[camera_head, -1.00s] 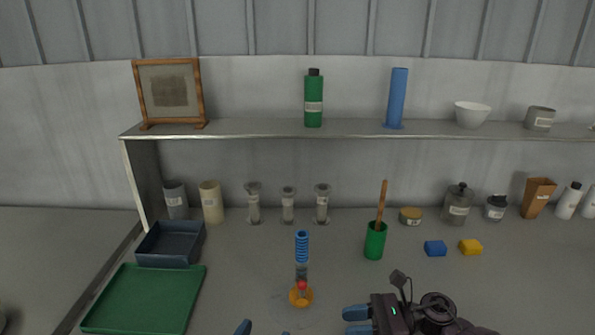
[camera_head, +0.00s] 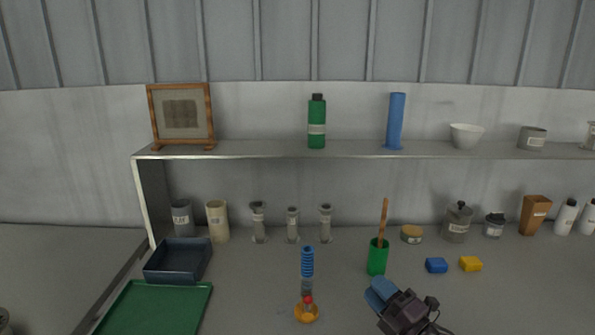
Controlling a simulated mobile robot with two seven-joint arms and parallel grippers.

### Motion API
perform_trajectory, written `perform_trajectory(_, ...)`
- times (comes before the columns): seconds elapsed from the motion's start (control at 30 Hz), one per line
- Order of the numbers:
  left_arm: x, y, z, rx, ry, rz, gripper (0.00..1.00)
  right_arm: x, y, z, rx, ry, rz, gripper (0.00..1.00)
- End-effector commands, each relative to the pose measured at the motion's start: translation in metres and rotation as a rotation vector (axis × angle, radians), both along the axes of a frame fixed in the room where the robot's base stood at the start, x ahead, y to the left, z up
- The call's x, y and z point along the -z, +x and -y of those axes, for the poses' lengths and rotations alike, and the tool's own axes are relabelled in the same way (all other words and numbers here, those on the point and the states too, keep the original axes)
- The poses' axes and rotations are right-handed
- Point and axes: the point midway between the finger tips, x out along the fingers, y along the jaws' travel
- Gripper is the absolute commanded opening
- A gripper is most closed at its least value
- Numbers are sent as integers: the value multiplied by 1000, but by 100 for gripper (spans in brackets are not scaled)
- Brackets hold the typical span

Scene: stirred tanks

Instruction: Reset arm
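My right gripper (camera_head: 378,291) shows at the lower right of the head view, with blue fingertips that point up and left. It is just below the green cup (camera_head: 377,258), over the bench. From this angle I cannot tell whether its fingers are apart, and no held thing shows. My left gripper is not in the view.
An orange-based stand with a blue coil (camera_head: 307,262) is left of my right gripper. Blue (camera_head: 436,265) and yellow (camera_head: 471,264) blocks lie to its right. A green tray (camera_head: 155,308) and dark bin (camera_head: 178,260) are at left. A shelf (camera_head: 350,150) crosses behind.

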Motion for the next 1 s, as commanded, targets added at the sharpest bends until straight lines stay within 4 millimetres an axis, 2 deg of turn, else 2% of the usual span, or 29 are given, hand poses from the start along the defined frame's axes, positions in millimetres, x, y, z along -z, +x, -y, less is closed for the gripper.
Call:
perform_trajectory(0.17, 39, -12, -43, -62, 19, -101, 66, 46, -23, 42, 185, 487, -428, 34)
perform_trajectory(0.3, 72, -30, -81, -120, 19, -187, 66, 100, -66, 70, 336, 845, -732, 34)
perform_trajectory(0.43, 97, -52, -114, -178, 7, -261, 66, 144, -117, 86, 460, 1069, -928, 34)
perform_trajectory(0.6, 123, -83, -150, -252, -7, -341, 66, 182, -183, 99, 574, 1211, -1045, 34)
perform_trajectory(0.73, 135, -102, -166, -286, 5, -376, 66, 205, -223, 107, 651, 1242, -1086, 34)
perform_trajectory(0.83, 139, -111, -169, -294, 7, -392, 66, 218, -244, 109, 689, 1250, -1110, 34)
perform_trajectory(1.0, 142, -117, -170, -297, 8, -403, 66, 224, -257, 111, 712, 1248, -1126, 34)
